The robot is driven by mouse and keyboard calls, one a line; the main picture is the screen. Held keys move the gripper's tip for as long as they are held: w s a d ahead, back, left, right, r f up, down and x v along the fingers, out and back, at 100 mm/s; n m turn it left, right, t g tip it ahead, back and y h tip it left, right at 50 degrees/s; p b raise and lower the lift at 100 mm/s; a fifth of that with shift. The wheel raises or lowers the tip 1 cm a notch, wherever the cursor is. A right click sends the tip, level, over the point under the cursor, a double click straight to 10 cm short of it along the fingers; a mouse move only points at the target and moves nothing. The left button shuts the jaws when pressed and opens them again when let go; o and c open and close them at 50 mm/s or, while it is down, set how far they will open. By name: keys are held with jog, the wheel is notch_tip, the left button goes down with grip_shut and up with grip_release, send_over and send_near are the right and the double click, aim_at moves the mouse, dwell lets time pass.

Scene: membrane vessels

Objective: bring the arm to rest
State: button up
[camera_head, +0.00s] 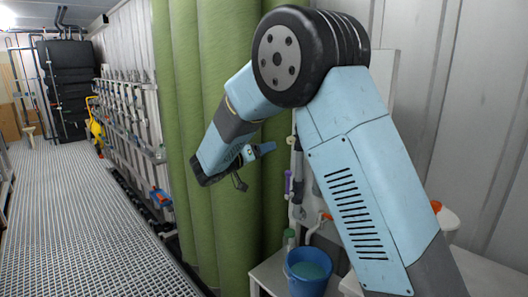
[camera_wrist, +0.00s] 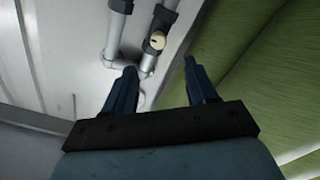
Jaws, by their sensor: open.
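My gripper (camera_head: 253,166) hangs at the end of my raised, bent arm, in front of the green vessels (camera_head: 215,60) in the head view. Its two fingers stand apart, with nothing between them. In the wrist view my gripper (camera_wrist: 160,68) points toward a pale wall with grey pipes (camera_wrist: 112,35), and a green vessel surface (camera_wrist: 250,70) lies to the right of the fingers. Neither fingertip clearly touches anything, though the gap to the pipes is hard to judge.
A blue bucket (camera_head: 307,272) stands on a white stand (camera_head: 268,272) below my arm. A white container with an orange cap (camera_head: 447,218) is at the right. A pipe rack (camera_head: 130,110) lines the aisle. The grating floor (camera_head: 75,215) at the left is clear.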

jog(key=s+d+r+g+y, duration=0.2)
jog(key=s+d+g, duration=0.2)
jog(key=s+d, duration=0.5)
jog(key=s+d+r+g+y, duration=0.15)
jog(key=s+d+g, duration=0.35)
jog(key=d, duration=0.9)
jog(key=s+d+n+t+y, duration=0.1)
jog(key=s+y, duration=0.8)
jog(key=s, duration=1.5)
jog(key=shift+d+f+n+t, duration=0.35)
jog(key=shift+d+n, duration=0.35)
jog(key=shift+d, duration=0.25)
